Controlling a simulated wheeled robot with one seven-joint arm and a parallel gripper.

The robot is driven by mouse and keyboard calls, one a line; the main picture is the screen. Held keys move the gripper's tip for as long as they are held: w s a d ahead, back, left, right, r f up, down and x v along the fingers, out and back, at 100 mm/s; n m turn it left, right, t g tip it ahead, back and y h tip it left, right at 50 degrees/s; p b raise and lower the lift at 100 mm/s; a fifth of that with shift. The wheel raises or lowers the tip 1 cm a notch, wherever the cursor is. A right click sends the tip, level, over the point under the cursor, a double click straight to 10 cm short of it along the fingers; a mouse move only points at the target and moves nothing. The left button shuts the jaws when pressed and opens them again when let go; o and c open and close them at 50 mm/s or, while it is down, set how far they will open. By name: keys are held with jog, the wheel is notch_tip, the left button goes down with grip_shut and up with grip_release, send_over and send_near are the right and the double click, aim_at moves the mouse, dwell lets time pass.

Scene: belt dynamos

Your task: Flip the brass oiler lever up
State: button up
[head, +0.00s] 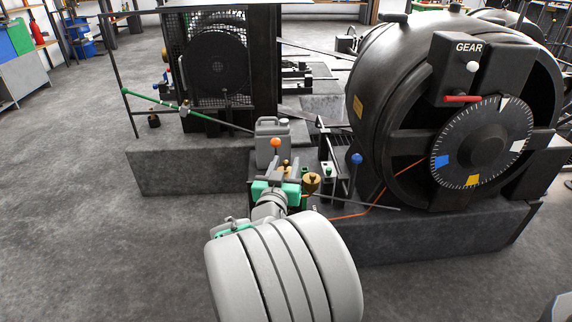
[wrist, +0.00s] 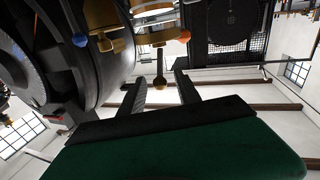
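The brass oiler lever (wrist: 160,66) shows in the wrist view as a short rod with a round knob, extending from a brass fitting (wrist: 150,39) towards my gripper. My gripper (wrist: 160,76) is open, with its two dark fingers apart on either side of the knob. Gaps show between the knob and both fingers. In the head view my gripper (head: 284,170) is beside a brass cup (head: 311,183) at the front of the plinth. The lever is small and partly hidden there, so its exact tilt is hard to tell.
An orange-knobbed lever (head: 275,143) and a blue-knobbed lever (head: 357,158) stand close to the fittings. A grey can (head: 271,128) is behind my gripper. The large dynamo (head: 400,90) with a GEAR dial blocks the right. Floor at left is clear.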

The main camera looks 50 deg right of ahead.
jog(key=shift+w+d, duration=0.15)
jog(key=shift+d, duration=0.25)
grip_shut()
dwell(0.4)
